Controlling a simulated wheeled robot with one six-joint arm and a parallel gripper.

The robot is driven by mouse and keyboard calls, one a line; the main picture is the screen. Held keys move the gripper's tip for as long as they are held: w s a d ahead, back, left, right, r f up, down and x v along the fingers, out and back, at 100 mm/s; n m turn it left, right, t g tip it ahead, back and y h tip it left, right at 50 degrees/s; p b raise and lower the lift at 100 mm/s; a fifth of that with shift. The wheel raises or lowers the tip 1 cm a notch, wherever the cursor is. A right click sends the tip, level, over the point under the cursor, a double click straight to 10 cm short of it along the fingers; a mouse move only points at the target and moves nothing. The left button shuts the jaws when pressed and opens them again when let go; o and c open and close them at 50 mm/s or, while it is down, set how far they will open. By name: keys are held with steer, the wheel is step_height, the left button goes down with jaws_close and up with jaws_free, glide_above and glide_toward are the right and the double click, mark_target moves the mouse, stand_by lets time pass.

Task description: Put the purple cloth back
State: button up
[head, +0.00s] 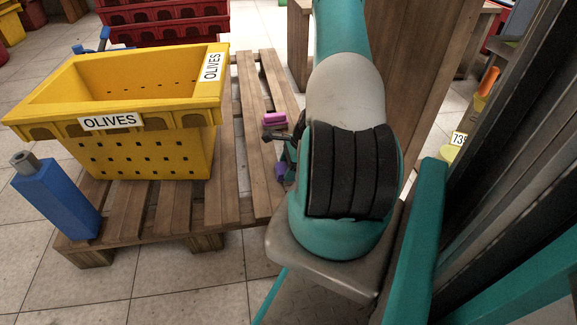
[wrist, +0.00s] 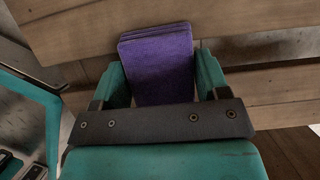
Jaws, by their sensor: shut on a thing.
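The purple cloth (wrist: 157,48) is a folded stack with layered edges. In the wrist view it stands between the two teal fingers of my gripper (wrist: 161,80), which is shut on it. Wooden boards lie behind it, and I cannot tell whether it touches them. In the head view my arm hides most of the gripper. A small purple patch (head: 280,170) shows at the arm's left edge, probably part of the cloth.
A yellow OLIVES crate (head: 150,150) stands on a wooden pallet (head: 232,185). A blue bottle (head: 58,200) stands at the pallet's left corner. A small magenta item (head: 275,119) shows beside my arm. Red crates (head: 165,28) are behind. A wooden panel (head: 425,90) rises right of my arm.

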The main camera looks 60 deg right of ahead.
steer(key=o, duration=0.9)
steer(key=shift+b, duration=0.6)
steer(key=p+v, duration=1)
steer(key=v, duration=0.7)
steer(key=shift+r, duration=0.35)
